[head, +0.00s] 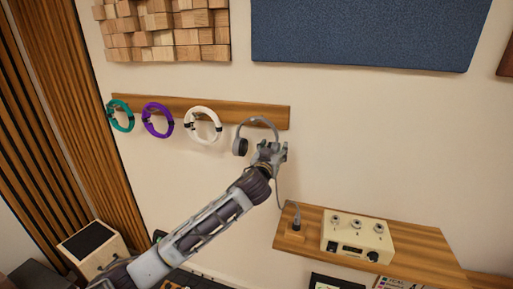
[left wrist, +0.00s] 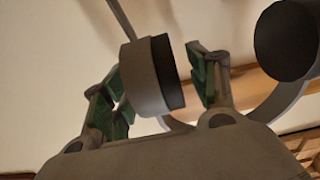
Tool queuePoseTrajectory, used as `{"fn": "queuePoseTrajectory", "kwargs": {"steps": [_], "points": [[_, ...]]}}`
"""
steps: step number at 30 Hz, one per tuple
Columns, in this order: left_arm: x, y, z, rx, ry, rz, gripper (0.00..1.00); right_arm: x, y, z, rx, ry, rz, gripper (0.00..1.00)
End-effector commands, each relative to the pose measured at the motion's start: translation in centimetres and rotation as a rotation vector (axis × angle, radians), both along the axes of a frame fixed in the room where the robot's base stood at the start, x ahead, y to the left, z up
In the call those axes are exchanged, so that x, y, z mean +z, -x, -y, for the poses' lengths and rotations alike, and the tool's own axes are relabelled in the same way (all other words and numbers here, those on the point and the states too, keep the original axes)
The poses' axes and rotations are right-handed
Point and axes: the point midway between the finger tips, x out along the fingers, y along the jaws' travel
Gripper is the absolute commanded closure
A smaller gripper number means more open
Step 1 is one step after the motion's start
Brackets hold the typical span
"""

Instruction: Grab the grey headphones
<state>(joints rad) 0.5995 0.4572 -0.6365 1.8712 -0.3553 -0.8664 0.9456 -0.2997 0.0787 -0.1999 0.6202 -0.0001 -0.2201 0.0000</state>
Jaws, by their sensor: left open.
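The grey headphones (head: 241,146) hang at the right end of a wooden wall rail. Their headband arches above my left gripper (head: 272,153), which hides the right ear cup in the head view. In the left wrist view, one grey ear cup with a dark pad (left wrist: 150,78) sits between the spread green-padded fingers of the left gripper (left wrist: 157,82). The fingers are open around that cup; whether either finger touches it I cannot tell. The other ear cup (left wrist: 286,40) is at the upper right, outside the fingers. My right gripper is in neither view.
White (head: 203,126), purple (head: 157,120) and teal (head: 122,115) headphones hang along the same rail (head: 180,104). A wooden shelf (head: 405,258) to the lower right carries a cream box with knobs (head: 357,238). A cable runs down from the grey headphones towards the shelf.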

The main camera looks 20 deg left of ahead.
Motion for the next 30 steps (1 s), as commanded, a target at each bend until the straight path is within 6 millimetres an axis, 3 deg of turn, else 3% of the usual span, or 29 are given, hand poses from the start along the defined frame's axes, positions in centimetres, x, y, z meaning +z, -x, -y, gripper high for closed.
{"fn": "queuePoseTrajectory", "kwargs": {"steps": [2, 15, 30], "points": [[0.0, 0.0, 0.0, 0.0, 0.0, 0.0, 0.41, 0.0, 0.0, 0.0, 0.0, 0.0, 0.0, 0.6], [0.0, 0.0, 0.0, 0.0, 0.0, 0.0, 0.96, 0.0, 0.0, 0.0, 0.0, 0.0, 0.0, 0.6], [1.4, 0.0, 0.0, 0.001, 0.002, 0.003, 0.97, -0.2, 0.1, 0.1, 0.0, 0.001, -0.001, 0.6]]}}
